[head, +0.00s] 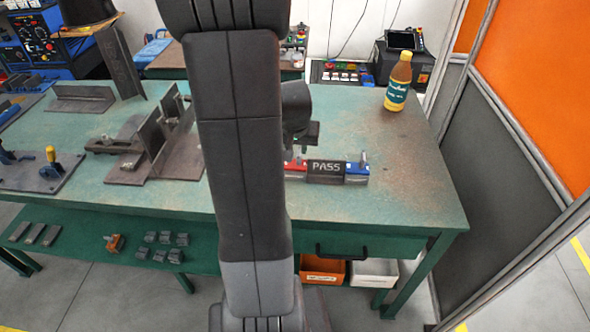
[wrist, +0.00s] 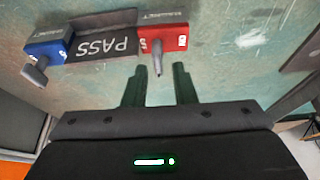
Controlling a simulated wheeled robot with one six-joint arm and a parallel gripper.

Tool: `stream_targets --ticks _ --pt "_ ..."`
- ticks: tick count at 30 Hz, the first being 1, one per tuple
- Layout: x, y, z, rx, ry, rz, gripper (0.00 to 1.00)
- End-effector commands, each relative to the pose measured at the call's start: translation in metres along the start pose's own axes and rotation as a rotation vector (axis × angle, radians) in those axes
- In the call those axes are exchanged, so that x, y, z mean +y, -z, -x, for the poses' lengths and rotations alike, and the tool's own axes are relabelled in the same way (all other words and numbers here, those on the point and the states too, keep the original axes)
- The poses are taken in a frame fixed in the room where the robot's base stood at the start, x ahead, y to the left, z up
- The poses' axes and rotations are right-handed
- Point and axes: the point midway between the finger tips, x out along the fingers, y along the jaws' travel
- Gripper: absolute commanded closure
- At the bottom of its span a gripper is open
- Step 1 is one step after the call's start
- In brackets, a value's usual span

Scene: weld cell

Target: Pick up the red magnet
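The red magnet (head: 295,168) lies on the green table, at the left end of a dark plate marked PASS (head: 327,172). My arm partly hides it in the head view. In the wrist view the red magnet (wrist: 178,36) shows at the top middle, with a grey lever (wrist: 157,58) sticking out towards my gripper. My gripper (wrist: 160,70) is open and empty. Its two dark fingers appear on either side of the lever's tip; I cannot tell the depth between them. In the head view my gripper (head: 302,142) is above the magnet, partly hidden.
A blue magnet (head: 357,173) sits at the plate's other end. Steel angle pieces (head: 160,140) stand left of my arm on the table (head: 420,180). A yellow-brown bottle (head: 397,82) stands at the back right. The table's right part is mostly clear.

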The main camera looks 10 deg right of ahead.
Motion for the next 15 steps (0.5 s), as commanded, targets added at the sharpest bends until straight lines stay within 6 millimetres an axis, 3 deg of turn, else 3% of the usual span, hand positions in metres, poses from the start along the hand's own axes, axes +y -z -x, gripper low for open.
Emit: stream_targets --ticks 5,15 --pt "0.001 0.000 -0.008 -0.002 -0.001 0.000 0.76" --pt "0.004 0.001 -0.046 -0.002 -0.001 0.000 0.76"
